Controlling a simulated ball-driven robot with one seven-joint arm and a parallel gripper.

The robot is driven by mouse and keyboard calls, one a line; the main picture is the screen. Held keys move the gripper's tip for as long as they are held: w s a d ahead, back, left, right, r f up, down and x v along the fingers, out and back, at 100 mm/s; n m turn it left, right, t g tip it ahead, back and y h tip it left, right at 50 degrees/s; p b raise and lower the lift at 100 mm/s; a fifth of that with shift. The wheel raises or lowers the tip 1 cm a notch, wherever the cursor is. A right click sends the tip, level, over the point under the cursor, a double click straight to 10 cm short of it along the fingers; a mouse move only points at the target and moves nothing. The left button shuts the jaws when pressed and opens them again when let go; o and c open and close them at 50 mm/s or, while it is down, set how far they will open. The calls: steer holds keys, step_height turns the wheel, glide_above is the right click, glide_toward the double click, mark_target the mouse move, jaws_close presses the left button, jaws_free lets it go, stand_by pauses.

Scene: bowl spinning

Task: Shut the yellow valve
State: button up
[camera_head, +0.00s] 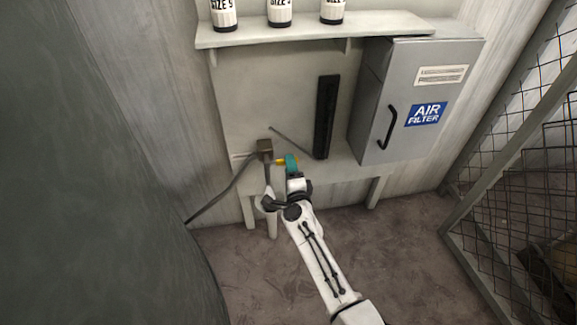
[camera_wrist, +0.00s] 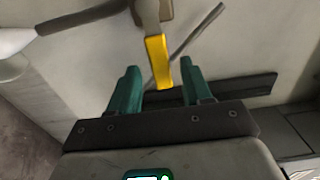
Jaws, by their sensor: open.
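The yellow valve handle (camera_wrist: 157,62) shows in the wrist view, just beyond and between my two green fingertips. It is attached to a brownish valve body at the top of that view. In the head view the yellow handle (camera_head: 281,162) is a small bit sticking out to the right of the brown valve body (camera_head: 264,150), partly hidden by my gripper. My gripper (camera_wrist: 160,82) is open, with its fingers on either side of the handle's tip and no clear contact. In the head view my gripper (camera_head: 292,163) is just right of the valve.
A grey air filter cabinet (camera_head: 440,75) stands on the bench to the right. A black upright bar (camera_head: 326,117) leans behind. A shelf (camera_head: 310,30) with several bottles is above. A dark hose (camera_head: 222,192) runs left from the valve. A wire mesh fence (camera_head: 520,150) is far right.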

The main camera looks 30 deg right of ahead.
steer(key=shift+b+x, duration=0.5)
steer(key=shift+x, duration=1.05)
jaws_close()
